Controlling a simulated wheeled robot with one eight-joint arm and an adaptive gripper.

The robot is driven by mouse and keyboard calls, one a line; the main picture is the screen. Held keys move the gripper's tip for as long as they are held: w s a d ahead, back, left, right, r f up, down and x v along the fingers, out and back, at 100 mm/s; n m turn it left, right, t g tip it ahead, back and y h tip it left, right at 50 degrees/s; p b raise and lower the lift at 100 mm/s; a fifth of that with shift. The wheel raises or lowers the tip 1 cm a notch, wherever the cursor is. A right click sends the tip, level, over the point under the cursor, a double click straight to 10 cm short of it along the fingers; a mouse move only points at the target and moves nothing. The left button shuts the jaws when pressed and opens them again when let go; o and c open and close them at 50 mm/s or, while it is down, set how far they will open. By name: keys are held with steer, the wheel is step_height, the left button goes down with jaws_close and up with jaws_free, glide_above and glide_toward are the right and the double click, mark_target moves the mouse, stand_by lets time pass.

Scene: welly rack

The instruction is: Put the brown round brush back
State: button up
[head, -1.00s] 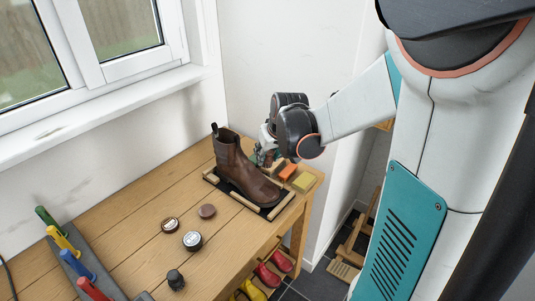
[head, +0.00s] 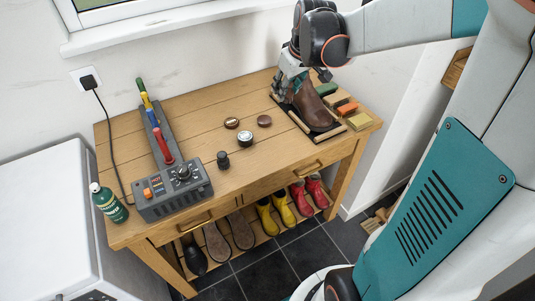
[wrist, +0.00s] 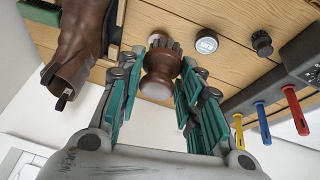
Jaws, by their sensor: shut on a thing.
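The brown round brush (wrist: 160,75), with a turned wooden handle and dark bristles, sits between the teal fingers of my gripper (wrist: 158,88) in the wrist view. My gripper is shut on it and holds it above the wooden bench (head: 190,105). I cannot make out the brush there. The boot stands upright on a dark tray with wooden rails, and it also shows at the upper left of the wrist view (wrist: 78,45).
Green, orange and yellow blocks (head: 347,108) lie right of the boot. A grey unit (head: 172,188) with coloured handles is at the left, near a green bottle (head: 108,203). Wellies (head: 280,208) stand below.

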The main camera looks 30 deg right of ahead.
steer(key=f+b, duration=0.2)
steer(key=f, duration=0.4)
steer(key=f+b, duration=0.3)
steer(key=f, duration=0.4)
steer(key=f+b, duration=0.2)
steer(key=f, duration=0.5)
steer(key=shift+a+b, duration=0.25)
steer(key=shift+b, duration=0.05)
steer(key=o, duration=0.7)
steer(key=shift+f, duration=0.1)
steer(key=o, duration=0.4)
steer(key=p+v, duration=0.4)
steer(key=v, duration=0.8)
steer(key=shift+r+p, duration=0.2)
steer(key=shift+p, duration=0.2)
